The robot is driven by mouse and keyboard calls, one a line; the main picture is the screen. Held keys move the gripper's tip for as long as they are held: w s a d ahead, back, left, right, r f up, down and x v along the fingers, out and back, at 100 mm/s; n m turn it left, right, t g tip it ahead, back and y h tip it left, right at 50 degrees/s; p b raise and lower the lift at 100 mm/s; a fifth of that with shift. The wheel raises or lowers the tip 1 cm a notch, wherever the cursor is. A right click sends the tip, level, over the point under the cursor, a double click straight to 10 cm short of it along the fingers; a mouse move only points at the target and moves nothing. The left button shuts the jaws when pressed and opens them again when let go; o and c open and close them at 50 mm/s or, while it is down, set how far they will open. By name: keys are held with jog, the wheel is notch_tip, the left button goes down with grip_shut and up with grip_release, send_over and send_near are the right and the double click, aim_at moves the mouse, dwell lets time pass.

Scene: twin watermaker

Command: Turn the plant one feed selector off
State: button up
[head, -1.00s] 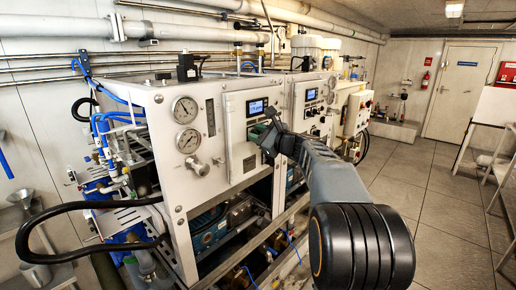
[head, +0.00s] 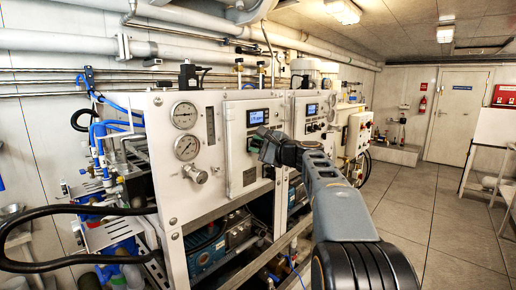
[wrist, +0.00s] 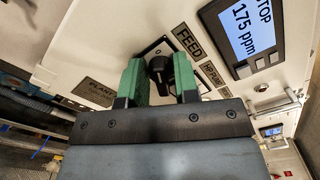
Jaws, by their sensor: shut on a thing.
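The plant one feed selector is a black knob (wrist: 160,70) on the white panel, beside the FEED label (wrist: 188,41) in the wrist view. My gripper (wrist: 159,80) has its two green fingers on either side of the knob and is shut on it. In the head view my gripper (head: 262,140) is at the front of the nearer plant's control panel (head: 243,172), just below its blue display (head: 257,117). The gripper and arm hide the knob there.
Two round gauges (head: 186,147) and a silver knob (head: 195,173) sit left of the panel. A second blue display (head: 312,109) is on the unit farther right. A black hose (head: 60,210) curves at the left. Open floor (head: 430,200) lies to the right.

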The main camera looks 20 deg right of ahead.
jog(key=o, duration=0.6)
jog(key=b+v, duration=0.2)
jog(key=v, duration=1.1)
jog(key=shift+s, duration=0.4)
